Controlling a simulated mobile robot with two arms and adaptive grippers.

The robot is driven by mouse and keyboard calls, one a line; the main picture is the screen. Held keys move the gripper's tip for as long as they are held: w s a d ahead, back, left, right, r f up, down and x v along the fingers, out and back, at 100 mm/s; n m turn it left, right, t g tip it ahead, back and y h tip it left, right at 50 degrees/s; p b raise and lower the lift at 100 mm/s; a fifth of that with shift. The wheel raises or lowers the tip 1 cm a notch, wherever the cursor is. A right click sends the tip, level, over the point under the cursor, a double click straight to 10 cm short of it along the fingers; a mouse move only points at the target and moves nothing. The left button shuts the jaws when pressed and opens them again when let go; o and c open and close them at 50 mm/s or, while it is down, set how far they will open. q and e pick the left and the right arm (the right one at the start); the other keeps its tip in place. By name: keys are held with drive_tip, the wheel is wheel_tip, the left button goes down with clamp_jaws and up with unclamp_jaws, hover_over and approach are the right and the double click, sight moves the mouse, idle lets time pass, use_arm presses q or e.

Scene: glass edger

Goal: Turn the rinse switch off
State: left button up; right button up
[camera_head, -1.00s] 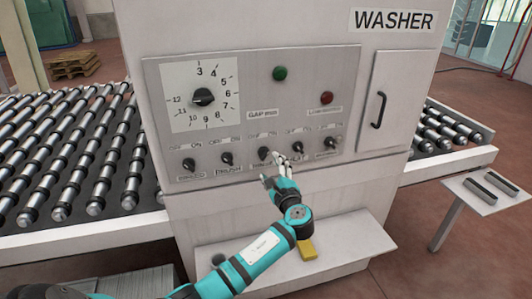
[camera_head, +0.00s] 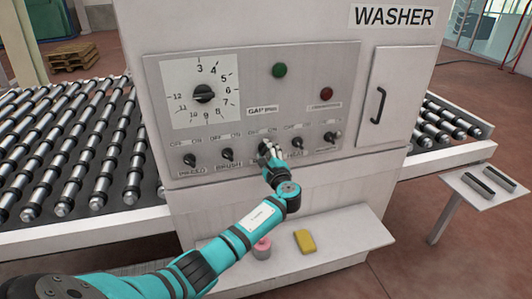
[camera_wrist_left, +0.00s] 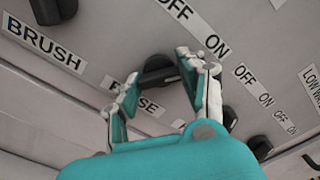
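The rinse switch (camera_wrist_left: 158,75) is a black rotary knob on the washer's grey control panel (camera_head: 350,60). In the left wrist view, its bar lies between my left gripper's fingers (camera_wrist_left: 165,78), with OFF and ON labels above it. Its lower label is partly covered by a finger. The fingers are apart, one on each side of the knob; whether they touch it is hard to tell. In the head view, my left gripper (camera_head: 268,153) is at the middle switch of the lower row and hides most of it. My right gripper is not in view.
The brush switch (camera_head: 227,155) and speed switch (camera_head: 189,160) are to the left; other knobs sit close on the right. A green button (camera_head: 279,70), red button (camera_head: 326,95) and gap dial (camera_head: 203,93) are above. A yellow block (camera_head: 305,241) and pink object (camera_head: 261,248) lie on the ledge below.

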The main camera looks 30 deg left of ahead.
use_arm(q)
drive_tip(key=c, duration=0.6)
drive_tip(key=shift+o, duration=0.2)
drive_tip(key=shift+f+n+b, duration=0.1)
drive_tip(key=shift+n+b, duration=7)
drive_tip(key=shift+b, duration=2.8)
drive_tip(key=o, duration=1.2)
drive_tip(key=shift+s+d, duration=0.1)
